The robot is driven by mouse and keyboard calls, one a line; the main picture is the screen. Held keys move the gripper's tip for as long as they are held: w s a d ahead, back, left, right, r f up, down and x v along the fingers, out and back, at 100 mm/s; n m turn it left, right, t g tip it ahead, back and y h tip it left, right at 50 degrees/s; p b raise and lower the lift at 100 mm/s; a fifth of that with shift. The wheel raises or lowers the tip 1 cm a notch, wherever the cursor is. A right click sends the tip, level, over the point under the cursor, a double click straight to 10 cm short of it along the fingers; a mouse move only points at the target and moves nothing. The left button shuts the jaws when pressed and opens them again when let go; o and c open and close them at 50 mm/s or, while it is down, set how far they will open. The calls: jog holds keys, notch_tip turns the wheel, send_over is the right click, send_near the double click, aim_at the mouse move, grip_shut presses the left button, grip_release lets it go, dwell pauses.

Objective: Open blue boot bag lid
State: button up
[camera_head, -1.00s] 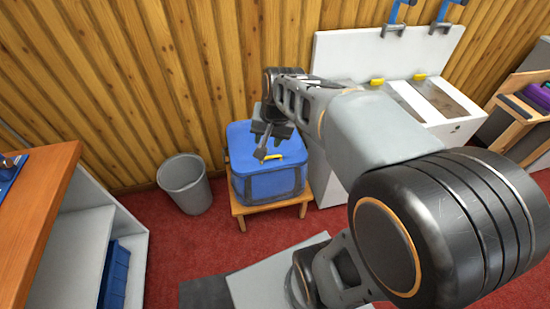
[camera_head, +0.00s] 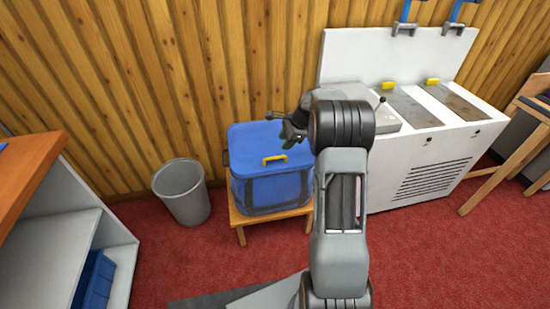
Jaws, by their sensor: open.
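The blue boot bag (camera_head: 268,192) stands on a small wooden stool (camera_head: 240,221) against the wood-panelled wall. Its blue lid (camera_head: 252,143) lies closed on top, with a yellow handle (camera_head: 274,159) near the front edge. My gripper (camera_head: 290,138) is open and empty at the right part of the lid, up and to the right of the handle. Its fingers are small and dark, partly hidden by my wrist, and I cannot tell whether they touch the lid. My arm covers the right side of the bag.
A grey bin (camera_head: 182,194) stands left of the stool. A white chest (camera_head: 425,165) with its lid raised stands to the right. A wooden-topped shelf unit (camera_head: 30,180) is at the far left, with a blue crate (camera_head: 93,281).

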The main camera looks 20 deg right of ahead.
aim_at(275, 158)
jog(key=b+x, duration=0.1)
jog(key=x, duration=0.8)
jog(key=shift+a+f+b, duration=0.1)
jog(key=shift+f+b, duration=0.05)
jog(key=shift+b, duration=0.15)
grip_shut()
